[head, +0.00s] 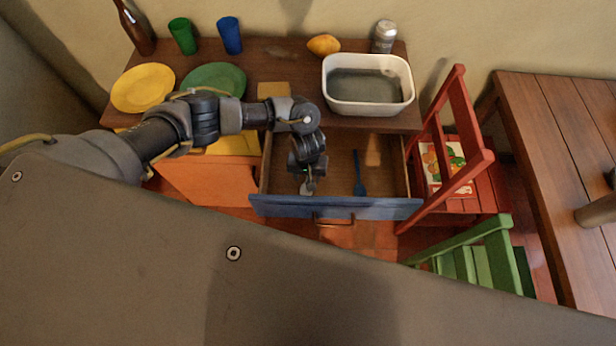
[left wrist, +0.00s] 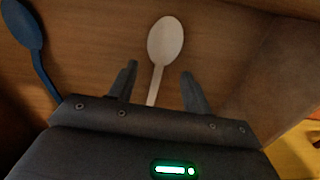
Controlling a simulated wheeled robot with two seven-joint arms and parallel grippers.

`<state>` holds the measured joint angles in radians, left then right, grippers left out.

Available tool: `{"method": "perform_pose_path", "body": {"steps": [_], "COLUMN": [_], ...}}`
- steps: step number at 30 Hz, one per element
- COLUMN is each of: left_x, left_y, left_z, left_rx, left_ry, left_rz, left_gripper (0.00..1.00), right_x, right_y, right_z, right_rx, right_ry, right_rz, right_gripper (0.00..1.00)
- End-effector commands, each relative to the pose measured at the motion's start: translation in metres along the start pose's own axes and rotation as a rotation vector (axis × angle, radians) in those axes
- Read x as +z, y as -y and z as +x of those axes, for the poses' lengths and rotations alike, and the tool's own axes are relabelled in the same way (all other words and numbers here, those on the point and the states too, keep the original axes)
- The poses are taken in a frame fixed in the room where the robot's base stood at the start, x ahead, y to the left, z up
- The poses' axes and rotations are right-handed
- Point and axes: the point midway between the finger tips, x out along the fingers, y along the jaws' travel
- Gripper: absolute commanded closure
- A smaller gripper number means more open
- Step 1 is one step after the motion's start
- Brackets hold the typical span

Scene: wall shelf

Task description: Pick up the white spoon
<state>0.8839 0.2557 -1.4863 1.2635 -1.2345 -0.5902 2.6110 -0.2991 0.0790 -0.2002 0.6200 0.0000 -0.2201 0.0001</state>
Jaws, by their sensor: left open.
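The white spoon (left wrist: 165,44) lies on the wooden drawer floor in the left wrist view, its bowl beyond my fingertips and its handle running back between them. In the head view only a small pale part of it (head: 306,188) shows below my gripper; the rest is hidden. My left gripper (left wrist: 158,78) is open, its two fingers on either side of the handle and apart from it. It also shows in the head view (head: 308,183), reaching down into the open drawer (head: 338,207). My right gripper is not in view.
A blue spoon (head: 359,174) lies in the drawer to the right. The cabinet top (head: 300,62) above holds a white basin (head: 367,107), plates and cups. An orange door (head: 205,181) stands open at left. Red (head: 470,165) and green chairs (head: 470,262) stand at right.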

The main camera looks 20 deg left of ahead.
Motion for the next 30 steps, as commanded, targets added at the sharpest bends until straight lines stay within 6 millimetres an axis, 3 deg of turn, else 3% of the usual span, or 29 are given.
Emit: {"method": "perform_pose_path", "body": {"steps": [4,12,23,30], "left_x": [0.0001,0.0001,0.0000,0.0000], "left_y": [-0.0008,-0.0011,-0.0009,-0.0009], "left_z": [0.0147,0.0162,0.0160,0.0160], "left_rx": [0.000,0.001,0.001,0.001], "left_ry": [0.001,0.000,0.000,0.000], "left_rz": [0.001,0.002,0.001,0.001], "left_gripper": [0.51,0.52,0.99,1.00], "right_x": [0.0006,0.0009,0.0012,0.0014], "right_y": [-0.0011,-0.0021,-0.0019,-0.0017], "right_z": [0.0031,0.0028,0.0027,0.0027], "right_rx": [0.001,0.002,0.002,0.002], "right_ry": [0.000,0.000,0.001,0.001], "right_rz": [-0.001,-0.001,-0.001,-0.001], "right_gripper": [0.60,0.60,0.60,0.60]}}
